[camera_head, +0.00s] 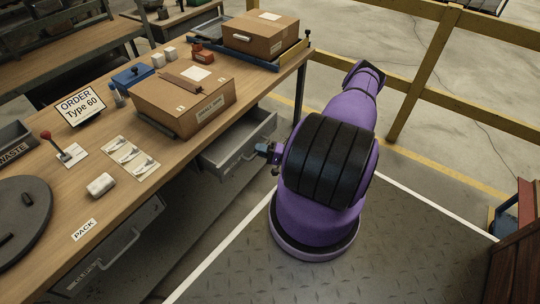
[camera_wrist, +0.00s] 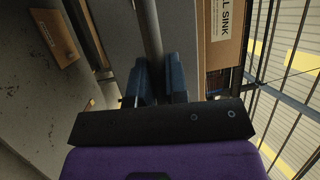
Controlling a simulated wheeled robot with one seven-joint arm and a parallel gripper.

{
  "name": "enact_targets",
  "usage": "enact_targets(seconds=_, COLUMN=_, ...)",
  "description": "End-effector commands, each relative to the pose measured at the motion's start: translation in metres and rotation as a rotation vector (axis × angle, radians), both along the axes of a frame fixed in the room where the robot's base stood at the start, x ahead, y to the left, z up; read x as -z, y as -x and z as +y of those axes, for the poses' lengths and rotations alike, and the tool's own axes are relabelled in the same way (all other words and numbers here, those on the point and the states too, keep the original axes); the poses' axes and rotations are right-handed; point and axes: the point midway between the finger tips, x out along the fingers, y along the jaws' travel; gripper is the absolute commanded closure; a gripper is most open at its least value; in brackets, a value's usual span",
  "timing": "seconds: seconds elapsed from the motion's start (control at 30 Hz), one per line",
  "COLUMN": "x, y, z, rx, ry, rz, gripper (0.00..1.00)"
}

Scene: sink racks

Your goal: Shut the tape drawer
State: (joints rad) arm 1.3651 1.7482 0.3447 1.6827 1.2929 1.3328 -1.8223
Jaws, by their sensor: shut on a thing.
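A grey drawer (camera_head: 248,135) stands pulled out under the right part of the bench, its inside showing from above. No label on it can be read, so I cannot confirm it is the tape drawer. My gripper (camera_head: 268,151) is at the drawer's front, mostly hidden by my purple and black arm. In the wrist view, my gripper's blue fingers (camera_wrist: 157,80) are shut on a grey bar handle (camera_wrist: 150,28), one finger on each side.
The wooden bench (camera_head: 200,153) holds a cardboard box (camera_head: 185,100) above the open drawer and another box (camera_head: 262,35) at the far end. A yellow railing (camera_head: 425,70) runs behind my arm.

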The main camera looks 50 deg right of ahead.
Motion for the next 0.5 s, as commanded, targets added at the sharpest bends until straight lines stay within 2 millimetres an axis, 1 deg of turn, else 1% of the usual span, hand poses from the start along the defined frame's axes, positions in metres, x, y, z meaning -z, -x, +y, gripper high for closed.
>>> enact_targets(seconds=0.03, x=0.001, y=-0.015, z=0.002, rx=-0.001, ry=0.001, rz=0.0, gripper=1.0)
enact_targets(seconds=0.2, x=0.001, y=-0.059, z=0.005, rx=-0.001, ry=0.001, rz=0.001, gripper=1.0)
enact_targets(seconds=0.33, x=0.001, y=-0.083, z=0.007, rx=0.0, ry=0.002, rz=0.001, gripper=1.0)
enact_targets(seconds=0.4, x=0.001, y=-0.092, z=0.008, rx=0.0, ry=0.0, rz=0.001, gripper=1.0)
enact_targets(seconds=0.5, x=0.001, y=-0.101, z=0.008, rx=0.001, ry=0.0, rz=0.001, gripper=1.0)
